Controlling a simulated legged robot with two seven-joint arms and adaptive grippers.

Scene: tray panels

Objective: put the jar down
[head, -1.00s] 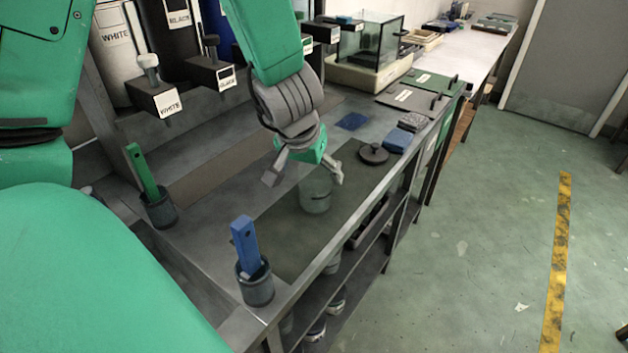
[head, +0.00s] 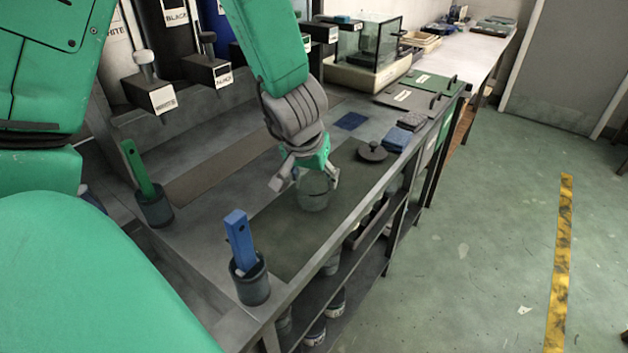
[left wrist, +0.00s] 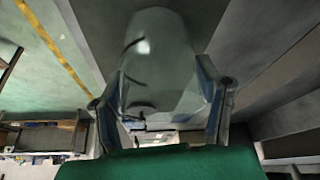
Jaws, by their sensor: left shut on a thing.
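The jar (head: 313,192) is a clear, greenish glass vessel at the mat's middle in the head view. My left gripper (head: 305,180) comes down over it from above, its fingers on either side of the jar. In the left wrist view the jar (left wrist: 158,62) fills the space between the two fingers of my left gripper (left wrist: 160,108), which is shut on it. The jar looks upright. I cannot tell whether its base touches the dark mat (head: 285,235). My right gripper is not in view.
A dark knobbed lid (head: 372,151) lies on the mat to the right of the jar. Blue-handled (head: 239,240) and green-handled (head: 138,168) tools stand in dark cups at the near side. Folded cloths (head: 397,139) lie beyond. The bench edge drops to open shelves.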

